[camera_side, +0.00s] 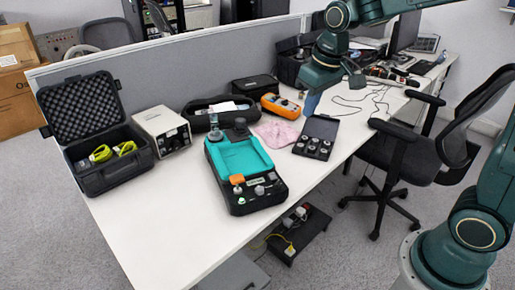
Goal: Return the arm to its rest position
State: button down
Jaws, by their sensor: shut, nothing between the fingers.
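My gripper (311,103) hangs at the end of my teal arm in the upper right part of the side view, above the table (178,225). Its fingers point down and look shut with nothing between them. They are small and partly lost against the things behind. The teal-topped calibration device (238,157) sits on the table to the lower left of my gripper, apart from it.
An open black case (112,180), a beige box (161,131), an orange meter (280,106), a pink cloth (276,133) and a small open case of parts (316,138) lie on the table. A grey partition (190,62) runs behind. An office chair (420,150) stands right.

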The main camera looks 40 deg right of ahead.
jog(key=s+a+r+t, duration=0.1)
jog(key=s, duration=0.9)
jog(key=s+a+r+t, duration=0.1)
jog(key=s, duration=0.9)
jog(key=shift+r+t, duration=0.4)
jog(key=shift+w+a, duration=0.1)
jog(key=shift+w, duration=0.05)
jog(key=w+d+f+n+g, duration=0.2)
jog(key=w+n, duration=0.5)
jog(key=w, duration=1)
jog(key=w+d+f+n+g, duration=0.2)
jog(key=w+f+n, duration=0.4)
jog(key=w+f, duration=0.9)
jog(key=shift+d+f+n, duration=0.3)
jog(key=shift+d, duration=0.2)
